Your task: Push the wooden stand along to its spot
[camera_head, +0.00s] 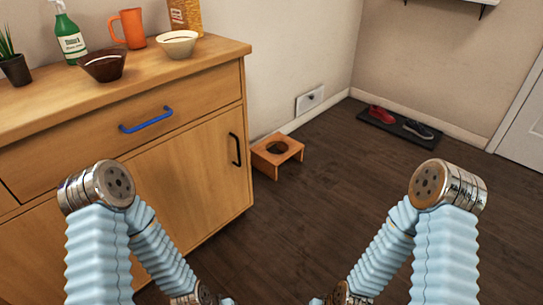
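The wooden stand (283,145) is a low orange-brown stand with a round hole in its top. It is on the dark floor, just past the right end of the wooden cabinet and close to the back wall. My two arms come up from the bottom of the view, one on each side, and bend back down. Both grippers are below the bottom edge, out of sight. Nothing of mine touches the stand in this view.
The cabinet (200,160) stands left, with a blue drawer handle (146,120) and a black door handle (236,149). Bowls, an orange mug (131,28) and a green bottle (69,38) are on top. A shoe mat (397,128) lies back right. The middle floor is clear.

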